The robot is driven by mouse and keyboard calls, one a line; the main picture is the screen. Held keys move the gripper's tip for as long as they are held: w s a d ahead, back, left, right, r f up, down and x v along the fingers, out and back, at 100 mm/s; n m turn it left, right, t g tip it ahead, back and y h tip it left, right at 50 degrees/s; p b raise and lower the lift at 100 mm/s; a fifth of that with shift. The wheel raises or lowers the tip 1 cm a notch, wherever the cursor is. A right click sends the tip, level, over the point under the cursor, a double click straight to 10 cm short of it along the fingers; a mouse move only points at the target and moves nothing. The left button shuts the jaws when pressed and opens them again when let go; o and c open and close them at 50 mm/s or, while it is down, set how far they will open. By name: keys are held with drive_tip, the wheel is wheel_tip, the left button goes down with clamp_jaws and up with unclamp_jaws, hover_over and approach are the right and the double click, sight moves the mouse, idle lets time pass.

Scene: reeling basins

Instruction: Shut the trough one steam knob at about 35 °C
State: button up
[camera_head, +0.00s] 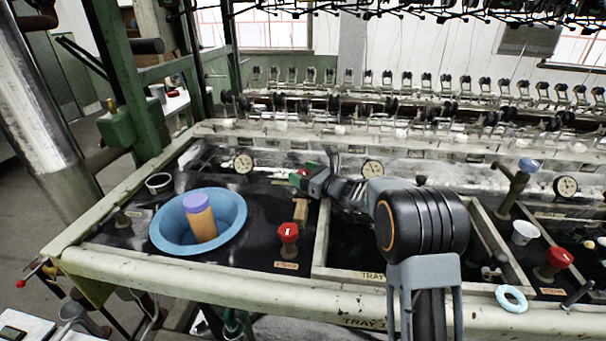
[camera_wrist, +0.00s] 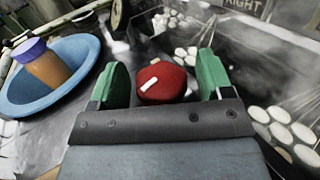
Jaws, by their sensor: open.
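My gripper (camera_head: 301,172) is open, with green fingers. In the wrist view my gripper (camera_wrist: 163,82) has a red round knob (camera_wrist: 162,83) with a white mark between its fingers, with a gap showing on each side. In the head view only a bit of red shows at the fingers. Another red knob (camera_head: 288,232) stands on the dark top nearer the front, beside an orange label (camera_head: 286,266); my gripper is behind it. A round white dial (camera_head: 244,163) is on the back wall to the left. Its reading is too small to tell.
A blue basin (camera_head: 169,236) holding an orange jar with a purple lid (camera_head: 201,218) stands left. A small wooden block (camera_head: 300,213) is behind the front knob. White cocoons (camera_wrist: 285,125) lie right of my gripper. Another red knob (camera_head: 560,257) and a white cup (camera_head: 524,232) stand far right.

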drive_tip(key=c, duration=0.9)
drive_tip(key=m+t+h+b, duration=0.1)
drive_tip(key=b, duration=0.1)
drive_tip(key=shift+f+b, duration=0.35)
drive_tip(key=shift+c, duration=0.2)
drive_tip(key=shift+m+t+h+b, duration=0.4)
drive_tip(key=shift+t+h+b, duration=0.1)
drive_tip(key=shift+b, duration=0.3)
drive_tip(key=shift+r+m+t+h+b, duration=0.3)
drive_tip(key=shift+m+t+h+b, duration=0.25)
drive_tip(key=shift+h+b, duration=0.35)
drive_tip(key=o, duration=0.9)
drive_tip(key=shift+o, duration=0.2)
